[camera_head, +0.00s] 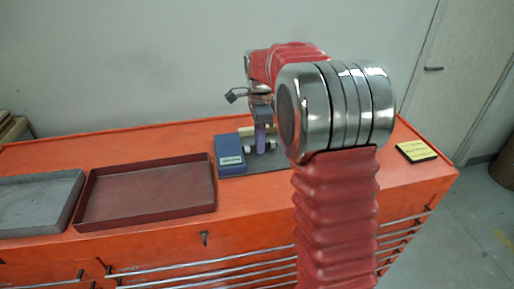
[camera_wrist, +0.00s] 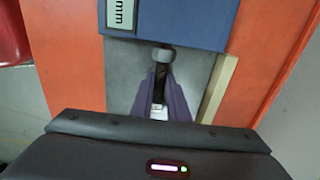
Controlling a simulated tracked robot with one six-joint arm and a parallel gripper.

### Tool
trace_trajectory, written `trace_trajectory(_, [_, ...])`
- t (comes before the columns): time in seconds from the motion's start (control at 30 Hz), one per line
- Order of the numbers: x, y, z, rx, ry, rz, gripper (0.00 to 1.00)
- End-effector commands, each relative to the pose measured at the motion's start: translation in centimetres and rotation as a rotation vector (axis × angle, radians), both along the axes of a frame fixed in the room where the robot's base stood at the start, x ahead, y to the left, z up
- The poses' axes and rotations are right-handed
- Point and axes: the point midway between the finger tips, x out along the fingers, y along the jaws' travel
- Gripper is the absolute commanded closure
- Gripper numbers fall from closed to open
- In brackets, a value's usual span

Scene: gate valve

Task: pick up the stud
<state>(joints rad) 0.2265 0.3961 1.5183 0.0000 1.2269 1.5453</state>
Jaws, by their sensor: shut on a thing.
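The stud is a dark rod (camera_wrist: 160,84) with a grey nut-like end (camera_wrist: 163,54) and a pale end (camera_wrist: 158,113). My gripper (camera_wrist: 161,85) has its two purple fingers closed on the rod's sides, between its ends. In the head view my gripper (camera_head: 261,138) points down at the grey plate on the bench, with the stud's pale ends (camera_head: 272,144) showing on either side of the finger. The rod's middle is partly hidden by the fingers. I cannot tell whether the stud touches the plate.
A blue block with a label (camera_head: 229,155) stands beside the grey plate (camera_wrist: 120,85). A pale wooden strip (camera_wrist: 217,88) lies along the other side. An empty dark red tray (camera_head: 150,190) and a grey tray (camera_head: 38,203) lie left. A yellow-black box (camera_head: 416,151) lies right on the orange bench (camera_head: 180,240).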

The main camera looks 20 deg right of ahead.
Motion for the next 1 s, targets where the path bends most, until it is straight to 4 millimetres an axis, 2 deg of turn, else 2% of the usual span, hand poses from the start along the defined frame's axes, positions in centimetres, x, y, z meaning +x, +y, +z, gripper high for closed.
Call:
trace_trajectory(0.17, [0.0, 0.0, 0.2, 0.000, -0.002, 0.000, 1.00])
trace_trajectory(0.33, [0.1, 0.0, 1.3, -0.001, -0.003, 0.001, 1.00])
trace_trajectory(0.8, [0.1, 0.0, 8.8, -0.001, -0.004, 0.001, 1.00])
trace_trajectory(1.0, [0.0, 0.1, 10.0, 0.000, -0.001, 0.001, 1.00])
